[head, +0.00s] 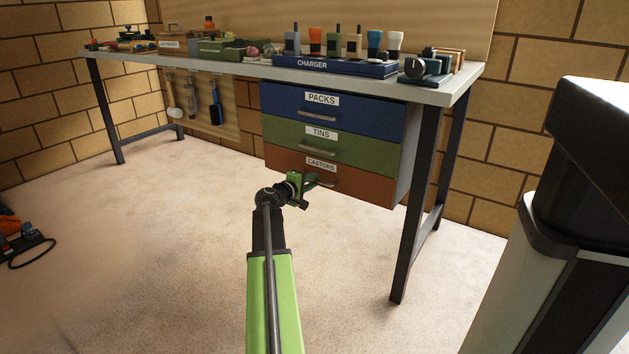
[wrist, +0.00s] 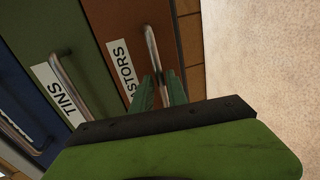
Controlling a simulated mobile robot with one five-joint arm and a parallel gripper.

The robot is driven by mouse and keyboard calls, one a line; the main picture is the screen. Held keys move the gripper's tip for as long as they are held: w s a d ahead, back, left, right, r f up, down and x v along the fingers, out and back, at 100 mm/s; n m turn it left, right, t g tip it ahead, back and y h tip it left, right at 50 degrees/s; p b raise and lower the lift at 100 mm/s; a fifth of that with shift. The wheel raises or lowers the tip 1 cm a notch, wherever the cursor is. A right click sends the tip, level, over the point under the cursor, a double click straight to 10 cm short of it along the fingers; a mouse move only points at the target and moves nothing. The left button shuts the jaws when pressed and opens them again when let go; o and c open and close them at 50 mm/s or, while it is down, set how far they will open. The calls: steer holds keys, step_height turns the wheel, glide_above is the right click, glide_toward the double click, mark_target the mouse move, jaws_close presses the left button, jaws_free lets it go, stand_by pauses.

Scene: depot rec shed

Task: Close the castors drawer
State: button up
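The castors drawer (head: 350,188) is the brown bottom drawer of a three-drawer unit under the bench. Its front looks about level with the drawers above; I cannot tell whether a small gap is left. Its label and metal handle (wrist: 151,45) also show in the wrist view. My gripper (head: 318,182) is at this handle, in front of the drawer. In the wrist view, my green fingers (wrist: 160,80) stand on either side of the handle bar, their dark tips close against it. They appear shut on it. The gripper hides part of the handle in the head view.
The green tins drawer (head: 345,148) and blue packs drawer (head: 350,113) are above, both looking closed. A dark bench leg (head: 418,215) stands right of the unit. A bin-like grey and black object (head: 570,220) is at the right.

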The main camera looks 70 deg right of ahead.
steer(key=p+v, duration=0.2)
steer(key=v, duration=1.3)
steer(key=shift+p, duration=0.35)
steer(key=w+a+r+n+t+y+p, duration=0.1)
steer(key=w+a+r+n+t+p, duration=0.15)
steer(key=w+a, duration=0.85)
steer(key=w+a+r+n+t+p, duration=0.15)
steer(key=w+a+t+p, duration=0.25)
steer(key=w+a, duration=0.75)
steer(key=w+a+f+t+y+p, duration=0.1)
steer(key=w+a+y, duration=0.15)
steer(key=a, duration=0.35)
steer(key=w+a+f+y+p, duration=0.1)
steer(key=w+a+f+p, duration=0.15)
steer(key=a, duration=0.35)
steer(key=w+a+f+t+y+p, duration=0.1)
steer(key=w+a, duration=0.3)
steer(key=a, duration=0.2)
steer(key=s+a+f+g+y, duration=0.2)
steer(key=s+a+y, duration=0.1)
steer(key=a, duration=0.6)
steer(key=s+a+f+m+g+y+p, duration=0.1)
steer(key=s+a+f+y, duration=0.15)
steer(key=a, duration=0.65)
steer(key=s+a+f+g+y, duration=0.2)
steer(key=s+a+y, duration=0.15)
steer(key=a, duration=0.55)
step_height(320, 180, up, 38)
steer(key=p, duration=3.8)
steer(key=shift+w, duration=0.2)
